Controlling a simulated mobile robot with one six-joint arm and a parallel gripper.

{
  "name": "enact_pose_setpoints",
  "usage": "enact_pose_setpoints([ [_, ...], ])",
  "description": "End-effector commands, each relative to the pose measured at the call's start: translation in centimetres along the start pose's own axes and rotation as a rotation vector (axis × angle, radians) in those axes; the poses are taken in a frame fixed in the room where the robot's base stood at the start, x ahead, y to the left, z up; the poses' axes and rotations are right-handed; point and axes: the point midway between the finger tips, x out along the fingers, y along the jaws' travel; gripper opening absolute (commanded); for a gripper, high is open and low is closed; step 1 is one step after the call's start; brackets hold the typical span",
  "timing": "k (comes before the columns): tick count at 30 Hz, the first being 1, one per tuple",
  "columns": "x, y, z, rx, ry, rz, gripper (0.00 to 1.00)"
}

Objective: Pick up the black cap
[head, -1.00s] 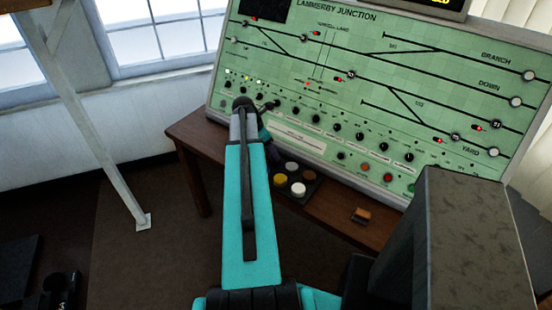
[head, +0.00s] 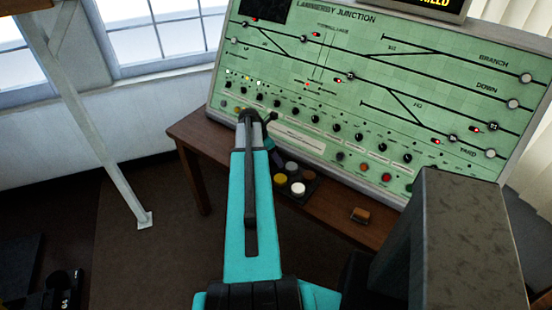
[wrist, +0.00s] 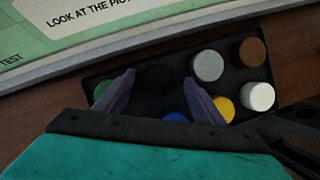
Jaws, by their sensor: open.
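The black cap (wrist: 159,78) sits in the back row of a dark tray (wrist: 222,133), between a green cap (wrist: 100,89) and a grey cap (wrist: 208,66). It is hard to make out against the tray. My gripper (wrist: 160,78) is open, with one finger to the left and one to the right of the black cap in the wrist view. I cannot tell how far above the cap the fingertips are. In the head view my arm hides the black cap.
A blue cap (wrist: 176,118), a yellow cap (wrist: 222,108), a white cap (wrist: 260,96) and a brown cap (wrist: 252,52) share the tray. The green control panel (head: 330,110) rises just behind. A small brown block (head: 360,215) lies on the wooden desk (head: 335,205).

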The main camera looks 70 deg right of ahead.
Motion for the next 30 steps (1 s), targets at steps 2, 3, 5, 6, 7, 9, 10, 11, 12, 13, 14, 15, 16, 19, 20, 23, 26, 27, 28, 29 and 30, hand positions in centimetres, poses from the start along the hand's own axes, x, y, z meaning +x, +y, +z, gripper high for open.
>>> enact_pose_setpoints([
  [2, -0.02, 0.00, 0.00, 0.000, 0.000, 0.000, 0.63],
  [3, -0.02, 0.00, 0.00, 0.000, 0.000, 0.000, 0.63],
  [5, -0.02, 0.00, 0.01, 0.000, 0.000, 0.000, 0.63],
  [6, -0.02, 0.00, 0.01, 0.000, 0.000, 0.000, 0.63],
  [7, -0.03, 0.00, 0.01, 0.000, 0.000, 0.000, 0.61],
  [9, -0.03, 0.00, 0.01, 0.000, 0.000, 0.000, 0.49],
  [10, -0.03, 0.00, 0.01, 0.000, 0.000, 0.000, 0.44],
  [11, -0.03, 0.00, 0.01, 0.000, 0.000, 0.000, 0.39],
  [12, -0.03, -0.01, 0.02, 0.000, 0.000, 0.000, 0.33],
  [13, -0.03, 0.00, 0.02, 0.000, 0.000, 0.000, 0.28],
  [14, -0.02, 0.00, 0.02, 0.000, 0.000, 0.000, 0.22],
  [15, -0.02, 0.00, 0.02, 0.000, 0.000, 0.000, 0.20],
  [16, -0.03, 0.00, 0.02, 0.000, 0.000, 0.000, 0.20],
  [19, -0.03, 0.00, 0.03, 0.000, 0.000, 0.000, 0.20],
  [20, -0.03, 0.00, 0.03, 0.000, 0.000, 0.000, 0.20],
  [23, -0.05, -0.01, 0.05, 0.001, 0.000, 0.000, 0.20],
  [26, -0.16, -0.01, 0.10, 0.001, 0.000, 0.000, 0.20],
  [27, -0.25, 0.00, 0.14, 0.001, 0.000, 0.000, 0.20],
  [28, -0.34, 0.00, 0.18, 0.001, 0.000, 0.000, 0.20],
  [29, -0.44, 0.01, 0.23, 0.001, 0.000, 0.000, 0.20],
  [30, -0.60, 0.01, 0.30, 0.002, 0.000, 0.001, 0.20],
])
